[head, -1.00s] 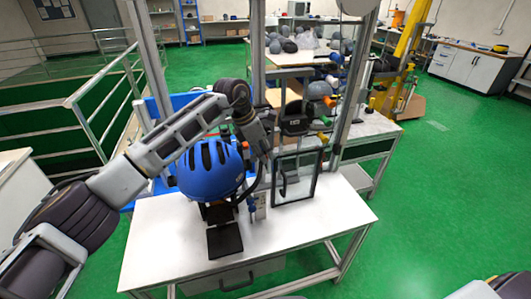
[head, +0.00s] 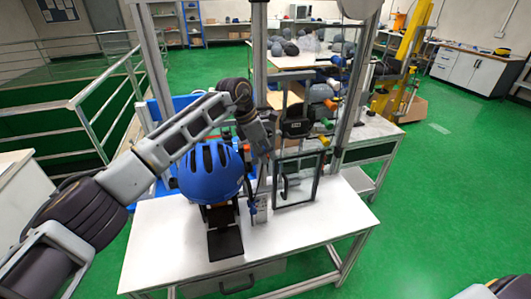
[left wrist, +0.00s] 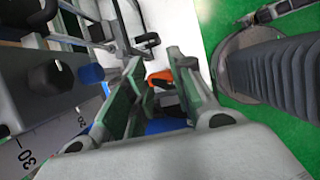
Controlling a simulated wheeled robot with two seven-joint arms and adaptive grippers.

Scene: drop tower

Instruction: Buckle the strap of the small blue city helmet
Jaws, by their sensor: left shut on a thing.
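The blue helmet (head: 209,171) sits on a dark stand (head: 225,242) on the white table, vents upward. Blue also shows between my fingers in the left wrist view (left wrist: 163,126). My left gripper (left wrist: 155,68) is beside the helmet's right side, as seen in the head view, where its fingers are hard to make out. Its green-padded fingers are closed around a small black and orange piece, which looks like a buckle part (left wrist: 160,78). The strap's course and the buckle's other half are hidden or too small to tell. My right gripper is out of view.
The white table (head: 165,245) is bare left of the stand and at its right end. A clear-paned frame (head: 297,180) stands just right of the helmet, close to my left gripper. Metal uprights (head: 345,95) rise behind. A scale numbered 30 shows close by in the left wrist view.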

